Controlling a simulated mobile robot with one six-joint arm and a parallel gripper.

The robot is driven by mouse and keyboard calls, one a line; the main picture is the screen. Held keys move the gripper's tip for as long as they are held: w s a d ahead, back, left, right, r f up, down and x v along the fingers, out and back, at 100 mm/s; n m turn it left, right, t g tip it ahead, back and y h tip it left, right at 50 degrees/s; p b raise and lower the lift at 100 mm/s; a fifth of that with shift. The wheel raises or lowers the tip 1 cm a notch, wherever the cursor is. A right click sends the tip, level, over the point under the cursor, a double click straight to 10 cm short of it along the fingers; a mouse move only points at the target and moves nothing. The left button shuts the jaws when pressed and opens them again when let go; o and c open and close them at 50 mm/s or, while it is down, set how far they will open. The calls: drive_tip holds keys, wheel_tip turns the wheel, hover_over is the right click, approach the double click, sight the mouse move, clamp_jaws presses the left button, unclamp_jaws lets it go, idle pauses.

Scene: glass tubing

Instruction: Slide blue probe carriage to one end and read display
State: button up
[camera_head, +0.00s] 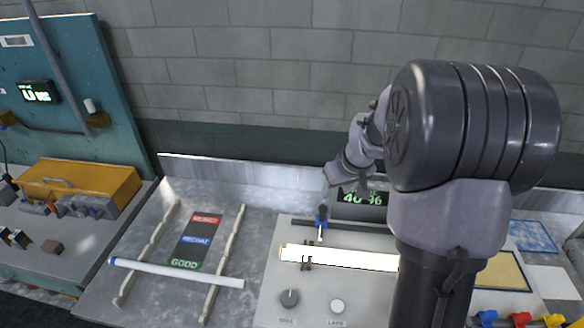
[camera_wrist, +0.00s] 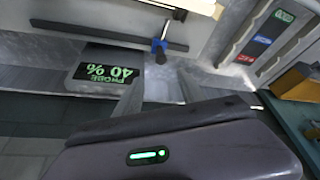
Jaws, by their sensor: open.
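The blue probe carriage (camera_head: 321,217) sits on a dark horizontal rail (camera_head: 350,226) on the grey console, near the rail's left part. In the wrist view, which is upside down, the blue carriage (camera_wrist: 157,47) shows on the rail (camera_wrist: 95,34). My gripper (camera_head: 332,188) is above and behind the carriage, open and empty; its fingers also show in the wrist view (camera_wrist: 158,88), apart from the carriage. The display (camera_wrist: 108,70) reads "PROBE 40 %". In the head view the display (camera_head: 350,197) is partly hidden by my arm.
A brightly lit tube (camera_head: 340,257) lies in front of the rail. Another tube (camera_head: 175,272) rests across two pale rails beside a reject/good panel (camera_head: 196,240). A yellow box (camera_head: 80,185) stands at left. My arm hides the console's right part.

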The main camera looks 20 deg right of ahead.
sight(324, 210)
drive_tip(key=b+x, duration=0.3)
drive_tip(key=x, duration=1.4)
drive_tip(key=shift+a+f, duration=0.1)
drive_tip(key=shift+f, duration=0.35)
clamp_jaws()
